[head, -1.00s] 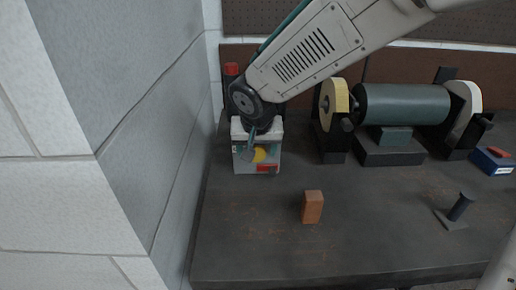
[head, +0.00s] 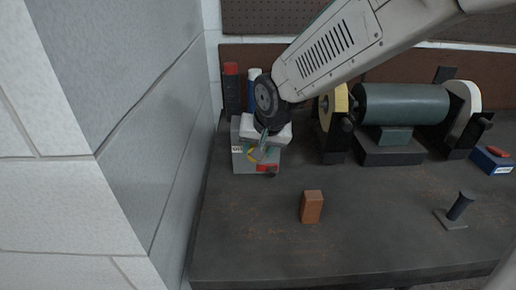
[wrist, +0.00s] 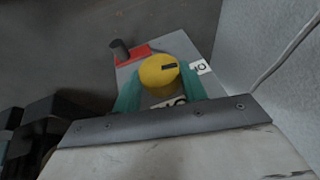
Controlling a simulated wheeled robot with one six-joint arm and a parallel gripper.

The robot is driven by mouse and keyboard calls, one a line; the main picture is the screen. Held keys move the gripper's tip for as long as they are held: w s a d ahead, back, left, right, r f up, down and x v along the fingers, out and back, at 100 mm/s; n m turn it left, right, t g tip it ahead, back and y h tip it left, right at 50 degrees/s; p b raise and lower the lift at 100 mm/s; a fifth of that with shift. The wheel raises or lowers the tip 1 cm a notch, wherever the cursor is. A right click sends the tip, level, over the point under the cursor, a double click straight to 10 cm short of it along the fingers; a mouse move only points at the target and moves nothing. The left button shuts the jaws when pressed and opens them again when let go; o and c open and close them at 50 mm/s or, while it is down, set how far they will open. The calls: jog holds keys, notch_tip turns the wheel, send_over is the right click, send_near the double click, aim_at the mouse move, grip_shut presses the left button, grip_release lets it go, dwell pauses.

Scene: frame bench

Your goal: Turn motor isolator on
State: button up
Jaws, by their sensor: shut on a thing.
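The motor isolator is a grey box (head: 242,163) with a red patch (head: 267,168) on its lower right front, at the bench's left end. Its round yellow knob (wrist: 157,74) shows in the wrist view with a dark pointer mark towards a white label (wrist: 201,67). A second white label is partly hidden by my gripper. My gripper (wrist: 160,88) has its teal fingers on either side of the knob, shut on it. In the head view my gripper (head: 259,151) is tilted in front of the box and covers most of the knob.
A wall stands close on the left. A bench grinder (head: 403,104) stands right of the isolator. A brown block (head: 312,207) and a dark post (head: 459,207) stand on the bench. Red-topped (head: 231,90) and blue cylinders (head: 252,88) stand behind. The front of the bench is mostly clear.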

jog(key=shift+d+f+m+y, duration=0.1)
jog(key=shift+d+m+y, duration=0.15)
jog(key=shift+y, duration=0.65)
jog(key=shift+d+f+m+y, duration=0.15)
jog(key=shift+m+y, duration=0.1)
jog(key=shift+y, duration=0.65)
jog(key=y, duration=0.2)
jog(key=m+y, duration=0.1)
jog(key=y, duration=0.1)
jog(key=shift+d+f+t, duration=0.25)
jog(key=shift+d+t, duration=0.05)
jog(key=shift+t, duration=0.1)
jog(key=y, duration=0.2)
jog(key=m+t+y, duration=0.1)
jog(key=y, duration=0.1)
jog(key=shift+d+f, duration=0.1)
jog(key=shift+f, duration=0.25)
jog(key=shift+s+f+m+t+y, duration=0.15)
jog(key=shift+m+t+y, duration=0.3)
jog(key=shift+y, duration=0.85)
jog(key=o, duration=1)
jog(key=shift+c, duration=0.2)
